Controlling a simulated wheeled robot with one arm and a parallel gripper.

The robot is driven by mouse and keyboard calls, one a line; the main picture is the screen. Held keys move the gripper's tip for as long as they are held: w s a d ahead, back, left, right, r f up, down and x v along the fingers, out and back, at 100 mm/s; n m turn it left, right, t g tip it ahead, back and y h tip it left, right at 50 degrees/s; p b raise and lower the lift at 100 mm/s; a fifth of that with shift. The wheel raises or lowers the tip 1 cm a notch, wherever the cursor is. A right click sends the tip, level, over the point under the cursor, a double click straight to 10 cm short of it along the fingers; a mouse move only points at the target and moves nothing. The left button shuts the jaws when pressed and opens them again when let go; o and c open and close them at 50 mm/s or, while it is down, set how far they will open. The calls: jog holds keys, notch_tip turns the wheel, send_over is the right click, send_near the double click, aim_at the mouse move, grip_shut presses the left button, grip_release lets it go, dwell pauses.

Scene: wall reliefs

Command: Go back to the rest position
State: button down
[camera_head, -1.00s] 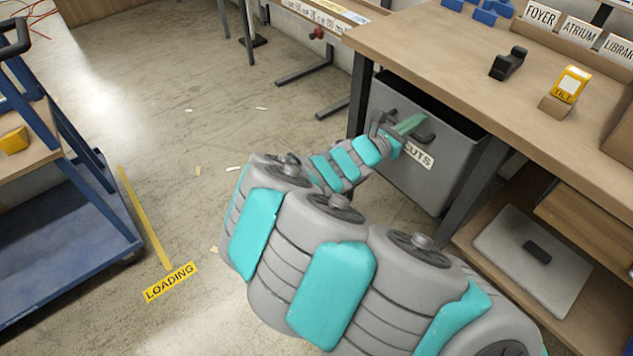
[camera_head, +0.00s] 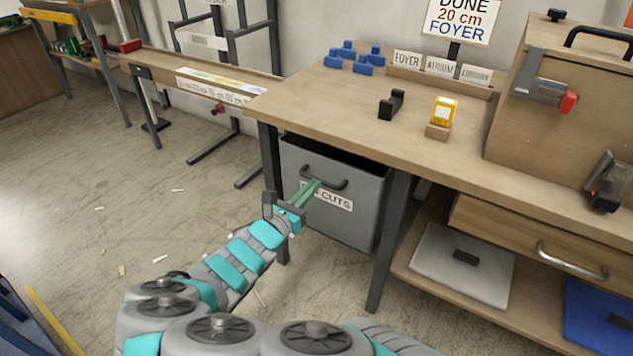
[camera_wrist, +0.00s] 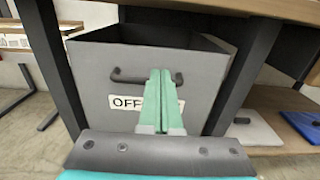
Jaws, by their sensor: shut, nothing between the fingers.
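My gripper (camera_head: 312,188) is in front of the grey offcuts bin under the workbench. Its green fingers are together with nothing between them. In the wrist view the fingers (camera_wrist: 160,90) point at the front of the bin (camera_wrist: 95,95) and cover part of its label and handle. In the head view the bin (camera_head: 365,215) shows its dark handle and label, partly hidden by the fingers. I cannot tell whether the fingertips touch the bin. My arm reaches up from the bottom of the head view.
The workbench top (camera_head: 300,105) carries blue blocks (camera_head: 355,58), a black holder (camera_head: 391,104) and a yellow device (camera_head: 444,110). A dark table leg (camera_head: 388,240) stands right of the bin. A lower shelf holds a grey case (camera_head: 462,265). Open floor (camera_head: 120,215) lies to the left.

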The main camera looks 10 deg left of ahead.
jog(key=v, duration=0.6)
jog(key=shift+s, duration=0.25)
jog(key=s+d+r+m+g+h, duration=0.2)
jog(key=d+m+g, duration=0.3)
jog(key=d, duration=0.5)
jog(key=s+d+r+m+g+h, duration=0.1)
jog(key=s+d+m+g, duration=0.15)
jog(key=d+m, duration=0.5)
jog(key=s+d+r+m+g+h, duration=0.15)
jog(key=d+m+g, duration=0.3)
jog(key=d, duration=0.65)
jog(key=s+d+f+m+g+y, duration=0.1)
jog(key=s+d+m+g+y, duration=0.25)
jog(key=s, duration=0.35)
jog(key=s+d+f+m+g+y, duration=0.1)
jog(key=s+d+m+g+y, duration=0.15)
jog(key=s+m, duration=0.35)
jog(key=s+a+m+y, duration=0.5)
jog(key=s+a, duration=0.1)
jog(key=s, duration=0.5)
jog(key=shift+s, duration=0.3)
jog(key=shift+f+y, duration=0.15)
jog(key=shift+y, duration=0.1)
